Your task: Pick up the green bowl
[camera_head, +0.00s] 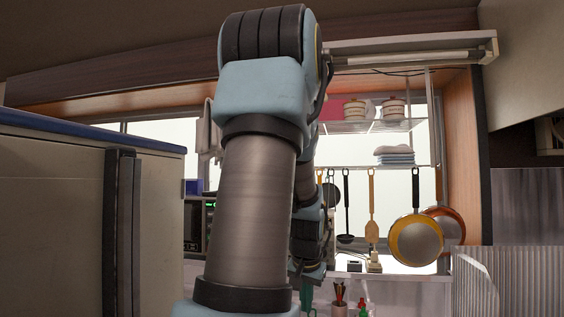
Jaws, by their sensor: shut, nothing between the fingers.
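I see no green bowl in this view. My own arm, blue-grey with metal sections, rises through the middle and hides much of what lies behind it. Its farther links show just right of the large front link. My gripper cannot be made out; the far end of the arm is hidden or out of view.
A pale cabinet or fridge (50,210) with a dark handle stands close on the left. Pans (416,240) and utensils (371,215) hang at the window below a rack (370,126) with pots (393,109). A holder with utensils (340,297) stands low in the middle.

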